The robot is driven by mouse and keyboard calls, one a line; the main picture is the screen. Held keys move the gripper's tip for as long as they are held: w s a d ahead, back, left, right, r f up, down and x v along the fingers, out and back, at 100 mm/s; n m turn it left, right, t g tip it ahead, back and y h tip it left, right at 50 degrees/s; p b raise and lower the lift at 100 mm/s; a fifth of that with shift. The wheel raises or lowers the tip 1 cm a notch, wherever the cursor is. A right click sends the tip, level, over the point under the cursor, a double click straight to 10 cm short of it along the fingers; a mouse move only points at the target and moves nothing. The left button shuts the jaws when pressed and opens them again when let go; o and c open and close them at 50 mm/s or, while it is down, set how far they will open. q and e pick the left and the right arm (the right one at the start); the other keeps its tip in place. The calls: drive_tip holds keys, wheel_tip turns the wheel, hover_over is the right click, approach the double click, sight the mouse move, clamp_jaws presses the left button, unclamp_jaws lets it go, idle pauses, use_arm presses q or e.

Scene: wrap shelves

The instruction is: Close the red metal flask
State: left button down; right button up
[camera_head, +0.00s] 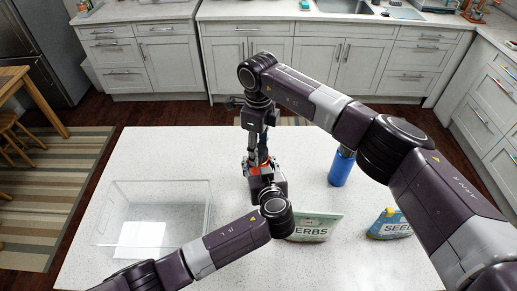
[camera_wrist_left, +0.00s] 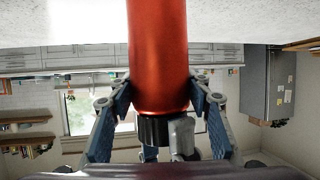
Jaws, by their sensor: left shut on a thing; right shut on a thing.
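The red metal flask (camera_wrist_left: 158,60) stands upright between the fingers of my left gripper (camera_wrist_left: 158,112), which is shut on it. The left wrist view is upside down, so the flask's upper end is low there. A black lid (camera_wrist_left: 154,131) is at that end; whether it is fully seated cannot be told. In the head view only a small red-orange part of the flask (camera_head: 262,164) shows between the grippers. My left gripper (camera_head: 263,172) is low beside it. My right gripper (camera_head: 262,150) points down from above, shut at the lid; its fingertips are partly hidden.
A clear open box (camera_head: 203,190) stands on the white table (camera_head: 150,150) at the left. A blue can (camera_head: 341,168) stands to the right. A herbs packet (camera_head: 322,229) and a seed packet (camera_head: 384,226) lie nearer the front. The table's back left is bare.

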drive_tip(key=o, duration=1.3)
drive_tip(key=shift+c, duration=0.2)
wheel_tip(320, 180, up, 12)
use_arm(q)
drive_tip(key=c, duration=1)
unclamp_jaws()
drive_tip(key=shift+o, duration=0.2)
drive_tip(key=shift+s, duration=0.1)
drive_tip(key=v, duration=1.2)
drive_tip(key=shift+a, duration=0.1)
use_arm(e)
drive_tip(key=shift+f, duration=0.1)
